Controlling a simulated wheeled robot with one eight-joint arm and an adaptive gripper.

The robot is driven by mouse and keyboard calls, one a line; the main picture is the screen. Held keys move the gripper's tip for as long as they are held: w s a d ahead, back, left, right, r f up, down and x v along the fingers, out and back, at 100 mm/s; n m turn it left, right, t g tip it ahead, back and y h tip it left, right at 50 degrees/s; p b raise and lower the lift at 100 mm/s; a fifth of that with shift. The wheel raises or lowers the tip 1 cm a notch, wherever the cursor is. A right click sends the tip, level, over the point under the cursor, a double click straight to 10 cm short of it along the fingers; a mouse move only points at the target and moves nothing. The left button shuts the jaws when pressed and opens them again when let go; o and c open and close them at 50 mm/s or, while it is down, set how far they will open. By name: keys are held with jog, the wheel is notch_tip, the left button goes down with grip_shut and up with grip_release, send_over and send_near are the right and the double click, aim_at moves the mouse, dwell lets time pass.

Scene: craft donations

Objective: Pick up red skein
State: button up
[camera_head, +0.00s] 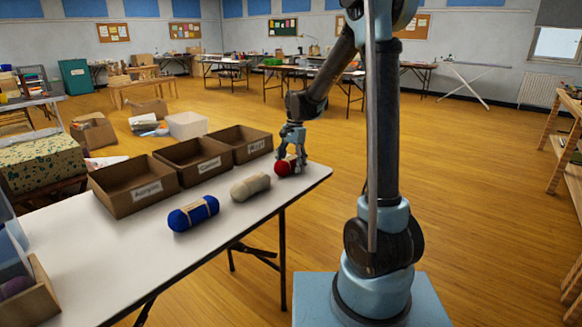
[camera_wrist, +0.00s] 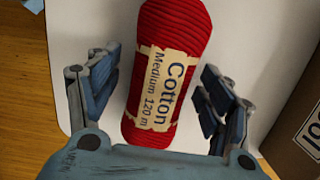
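The red skein (camera_head: 282,168) lies near the far end of the white table (camera_head: 100,250), partly hidden by my gripper (camera_head: 292,160) in the head view. In the wrist view the red skein (camera_wrist: 172,40) carries a cream label reading "Cotton Medium 120 m". My gripper also shows in the wrist view (camera_wrist: 160,100), with its fingers spread on either side of the skein's near end. A gap shows between the skein and each finger, so the gripper is open and not holding it.
A beige skein (camera_head: 250,187) and a blue skein (camera_head: 193,213) lie along the table. Three labelled cardboard boxes (camera_head: 134,198) stand in a row behind them. One box wall (camera_wrist: 298,130) is close to the right finger in the wrist view. The table edge is close by.

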jog(key=c, duration=1.1)
jog(key=shift+o, duration=0.2)
